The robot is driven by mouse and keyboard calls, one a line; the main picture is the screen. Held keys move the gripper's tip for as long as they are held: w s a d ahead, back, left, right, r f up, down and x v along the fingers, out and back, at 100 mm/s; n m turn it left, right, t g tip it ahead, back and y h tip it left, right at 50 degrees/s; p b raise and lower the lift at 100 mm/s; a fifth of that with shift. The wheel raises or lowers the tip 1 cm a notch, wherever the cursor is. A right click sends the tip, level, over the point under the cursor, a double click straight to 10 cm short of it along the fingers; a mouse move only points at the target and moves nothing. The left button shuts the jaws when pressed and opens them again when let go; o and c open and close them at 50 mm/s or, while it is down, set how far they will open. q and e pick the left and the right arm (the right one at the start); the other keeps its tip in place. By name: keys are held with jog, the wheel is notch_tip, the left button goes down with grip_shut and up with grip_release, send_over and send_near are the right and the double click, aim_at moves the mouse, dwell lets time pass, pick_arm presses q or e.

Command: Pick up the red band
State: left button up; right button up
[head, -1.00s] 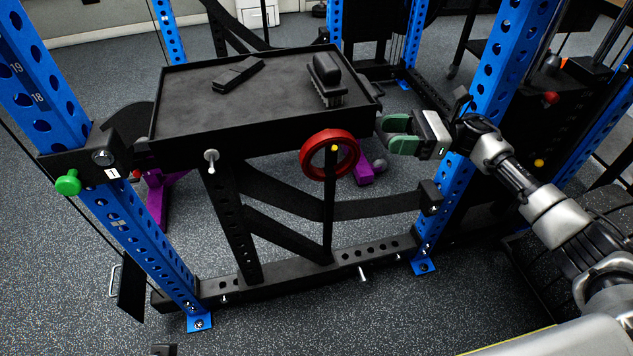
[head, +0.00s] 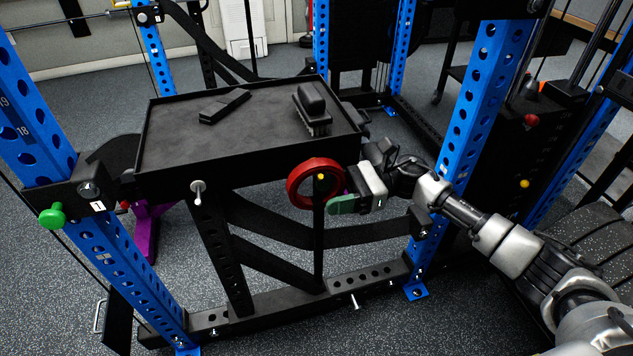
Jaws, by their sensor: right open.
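The red band (head: 292,187) is a thick ring hanging at the front right of the black tray, around a peg with a yellow tip (head: 320,177). My right gripper (head: 338,193) comes in from the right and is at the ring's right side. It is open, with a green-padded finger (head: 341,205) in front of or beside the ring's lower right edge. The other finger is mostly hidden near the ring, and I cannot tell whether either finger touches it. My left gripper is not in view.
The black tray (head: 190,150) holds a dark flat block (head: 224,106) and a black brush (head: 312,110). Blue rack uprights stand left (head: 110,265) and right (head: 470,110). Black straps (head: 270,225) and a base beam (head: 270,308) lie below.

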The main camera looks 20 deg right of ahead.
jog(key=shift+a, duration=0.3)
grip_shut()
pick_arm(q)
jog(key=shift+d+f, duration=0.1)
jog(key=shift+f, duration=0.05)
pick_arm(e)
jog(key=shift+r, duration=0.5)
jog(key=shift+s+r, duration=0.15)
jog(key=shift+s, duration=0.05)
jog(key=s, duration=0.7)
pick_arm(q)
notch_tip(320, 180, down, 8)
jog(key=p, duration=0.2)
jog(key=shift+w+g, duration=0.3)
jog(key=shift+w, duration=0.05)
pick_arm(e)
notch_tip(320, 180, up, 14)
jog(key=shift+s+d, duration=0.2)
jog(key=shift+s, duration=0.1)
